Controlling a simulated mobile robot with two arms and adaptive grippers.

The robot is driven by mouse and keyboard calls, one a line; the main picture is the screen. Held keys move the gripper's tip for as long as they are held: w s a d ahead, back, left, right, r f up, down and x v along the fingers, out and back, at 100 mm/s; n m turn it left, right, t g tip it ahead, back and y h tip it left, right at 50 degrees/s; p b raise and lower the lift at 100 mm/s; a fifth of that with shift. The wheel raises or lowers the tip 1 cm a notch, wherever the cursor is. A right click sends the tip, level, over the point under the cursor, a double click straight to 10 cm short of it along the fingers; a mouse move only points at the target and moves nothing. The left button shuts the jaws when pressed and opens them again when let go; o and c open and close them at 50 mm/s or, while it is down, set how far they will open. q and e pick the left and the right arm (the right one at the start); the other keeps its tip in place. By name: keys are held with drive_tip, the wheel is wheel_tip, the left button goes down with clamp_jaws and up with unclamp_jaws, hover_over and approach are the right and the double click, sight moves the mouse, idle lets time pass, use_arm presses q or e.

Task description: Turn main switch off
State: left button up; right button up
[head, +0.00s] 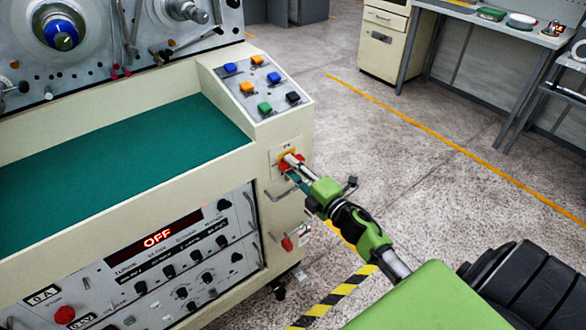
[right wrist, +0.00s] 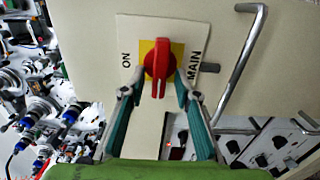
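The main switch (right wrist: 157,62) is a red rotary knob on a yellow plate, on a pale panel lettered ON and MAIN. In the right wrist view its handle stands upright, with ON to its left and MAIN to its right. In the head view the switch (head: 284,162) is on the machine's end face, partly hidden by my right gripper (head: 293,166). In the right wrist view the right gripper (right wrist: 157,92) is open, one finger each side of the knob's lower part, with gaps visible. My left gripper is in neither view.
A lit display (head: 157,239) reads OFF in red. A sloped button panel (head: 262,84) is above the switch. A metal handle (right wrist: 243,70) stands out right of the switch in the wrist view. The floor (head: 420,190) to the right is clear.

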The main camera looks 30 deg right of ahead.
drive_tip(key=shift+s, duration=0.1)
drive_tip(key=s, duration=1.1)
drive_tip(key=shift+s+d, duration=0.4)
drive_tip(key=shift+d, duration=0.05)
drive_tip(key=s+a+f+m+g+h, duration=0.1)
drive_tip(key=s+f+m+g, duration=0.25)
drive_tip(key=f, duration=0.75)
drive_tip(key=s+a+f+m+g+h, duration=0.1)
drive_tip(key=s+f+m+g, duration=0.2)
drive_tip(key=f, duration=0.7)
drive_tip(key=s+a+f+m+g+h, duration=0.1)
drive_tip(key=s+f+m, duration=0.35)
drive_tip(key=f, duration=0.65)
drive_tip(key=s+a+f+m+g, duration=0.1)
drive_tip(key=s+a+f+g, duration=0.2)
drive_tip(key=s+f, duration=0.3)
drive_tip(key=s+a+f+m+g+y+p, duration=0.1)
drive_tip(key=s+f, duration=0.5)
drive_tip(key=s, duration=0.7)
drive_tip(key=s+a+f+m+g, duration=0.3)
drive_tip(key=s+a+f+g, duration=0.2)
drive_tip(key=s, duration=0.5)
drive_tip(key=shift+a+f, duration=0.8)
drive_tip(key=shift+a, duration=0.2)
